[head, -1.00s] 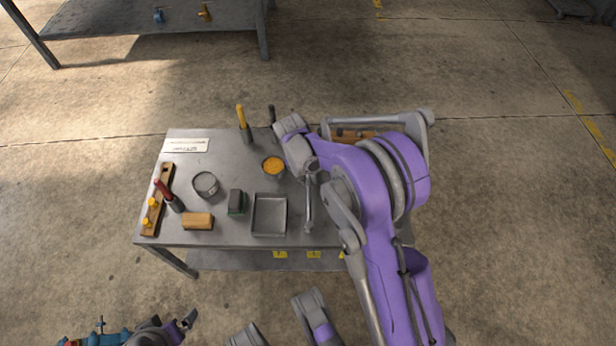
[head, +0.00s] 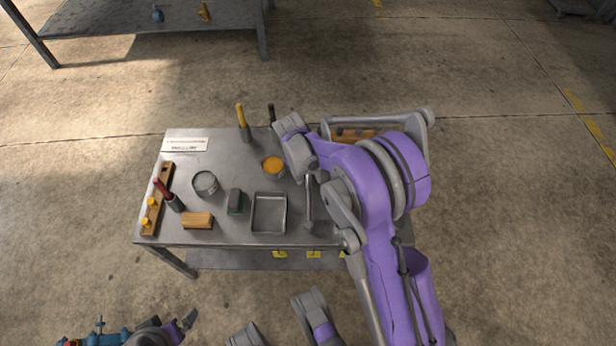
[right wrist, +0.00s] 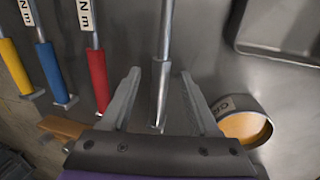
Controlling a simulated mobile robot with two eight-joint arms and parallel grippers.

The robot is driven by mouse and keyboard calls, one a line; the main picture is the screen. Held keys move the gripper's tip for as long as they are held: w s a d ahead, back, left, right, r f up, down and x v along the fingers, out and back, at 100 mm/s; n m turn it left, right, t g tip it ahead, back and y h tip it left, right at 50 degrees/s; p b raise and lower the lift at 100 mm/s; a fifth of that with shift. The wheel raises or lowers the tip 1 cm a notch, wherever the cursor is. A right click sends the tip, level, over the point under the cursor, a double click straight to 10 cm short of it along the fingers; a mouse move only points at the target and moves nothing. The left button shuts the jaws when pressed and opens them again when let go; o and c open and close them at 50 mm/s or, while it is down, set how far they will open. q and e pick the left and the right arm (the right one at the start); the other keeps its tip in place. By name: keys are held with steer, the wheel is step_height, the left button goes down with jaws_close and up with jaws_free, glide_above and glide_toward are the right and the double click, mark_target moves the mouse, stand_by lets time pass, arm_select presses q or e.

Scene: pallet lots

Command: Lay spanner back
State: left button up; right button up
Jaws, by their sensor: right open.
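The spanner (head: 308,205) is a long silver tool on the bench, just right of the grey tray. In the right wrist view its thick handle end (right wrist: 160,92) lies between the two fingers of my right gripper (right wrist: 160,88), with a gap on each side. That gripper is open. In the head view the purple right arm hides the gripper's fingertips and part of the spanner. The spanner's far end runs out of the wrist view. At the lower left of the head view a dark claw-like part shows; I cannot tell its state.
The grey tray (head: 254,228) and orange-filled tin (right wrist: 243,125) stand close by. Yellow, blue and red-handled tools (right wrist: 98,80) lie beside the gripper. The bench (head: 232,165) also bears a wooden block (head: 197,221), an empty tin (head: 205,184) and upright handled tools (head: 240,118).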

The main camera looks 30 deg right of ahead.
arm_select(q)
steer(key=p+v, duration=0.2)
steer(key=v, duration=0.1)
steer(key=shift+w+r+p, duration=0.25)
steer(key=shift+w+p, duration=0.05)
steer(key=shift+p, duration=0.05)
arm_select(e)
step_height(320, 180, up, 10)
steer(key=w+a, duration=0.1)
steer(key=shift+a+r, duration=0.25)
steer(key=shift+a, duration=0.1)
steer(key=shift+w, duration=0.1)
